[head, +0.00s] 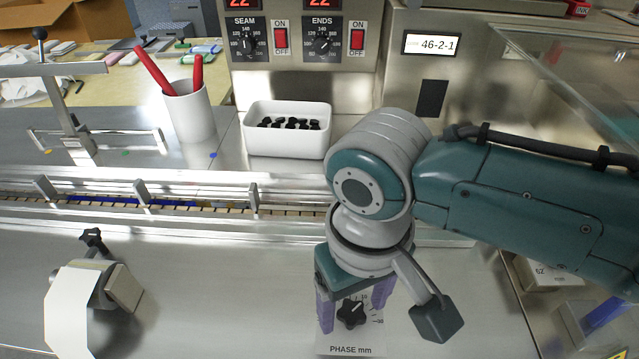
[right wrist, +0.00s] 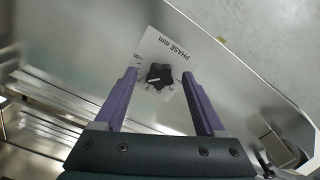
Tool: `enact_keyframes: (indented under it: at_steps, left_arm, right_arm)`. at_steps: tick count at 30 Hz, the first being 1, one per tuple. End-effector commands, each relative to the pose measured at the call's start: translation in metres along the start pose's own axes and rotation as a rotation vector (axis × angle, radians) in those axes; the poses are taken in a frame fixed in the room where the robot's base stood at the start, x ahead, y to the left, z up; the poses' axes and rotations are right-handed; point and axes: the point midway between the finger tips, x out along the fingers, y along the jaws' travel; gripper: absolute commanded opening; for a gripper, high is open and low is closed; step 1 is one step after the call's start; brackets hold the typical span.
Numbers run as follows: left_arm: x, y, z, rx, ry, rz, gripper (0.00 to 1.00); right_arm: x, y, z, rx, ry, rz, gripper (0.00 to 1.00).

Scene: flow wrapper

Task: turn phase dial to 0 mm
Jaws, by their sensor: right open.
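The phase dial is a black star-shaped knob (head: 352,313) on a white scale plate (head: 350,342) marked "PHASE mm", at the bottom of the head view. It also shows in the right wrist view as a black knob (right wrist: 159,76) with a white pointer line. Its exact reading is too small to tell. My right gripper (head: 345,318) is open, with its purple fingers reaching toward the plate. In the right wrist view the right gripper (right wrist: 160,80) has one fingertip on either side of the knob, with gaps between. My left gripper is not in view.
A white bin of black knobs (head: 287,140) and a cup with red pens (head: 187,110) stand behind the conveyor channel (head: 200,203). A paper roll on a holder (head: 80,305) is at the lower left. Heater panels with SEAM and ENDS dials stand at the back.

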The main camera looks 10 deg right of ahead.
Motion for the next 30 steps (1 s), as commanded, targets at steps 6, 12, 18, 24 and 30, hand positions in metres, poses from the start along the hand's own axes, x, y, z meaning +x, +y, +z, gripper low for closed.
enact_keyframes:
  at_steps: [6,12,18,24,30]
  left_arm:
    - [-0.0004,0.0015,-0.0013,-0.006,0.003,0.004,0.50]
    - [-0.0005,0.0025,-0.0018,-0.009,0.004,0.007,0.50]
    - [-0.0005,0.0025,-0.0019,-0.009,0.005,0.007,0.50]
    - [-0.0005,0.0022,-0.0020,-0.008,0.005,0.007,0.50]
    - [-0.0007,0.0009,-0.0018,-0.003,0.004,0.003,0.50]
  right_arm:
    - [-0.0006,-0.0001,-0.0001,0.000,0.000,0.000,0.64]
    - [-0.0006,-0.0001,-0.0001,0.000,0.000,0.000,0.42]
    - [-0.0007,0.0001,-0.0001,0.000,0.000,0.000,0.19]
    - [-0.0007,0.0002,-0.0001,0.000,0.000,0.000,0.00]
    - [-0.0008,0.0002,-0.0001,-0.002,0.000,0.000,0.00]
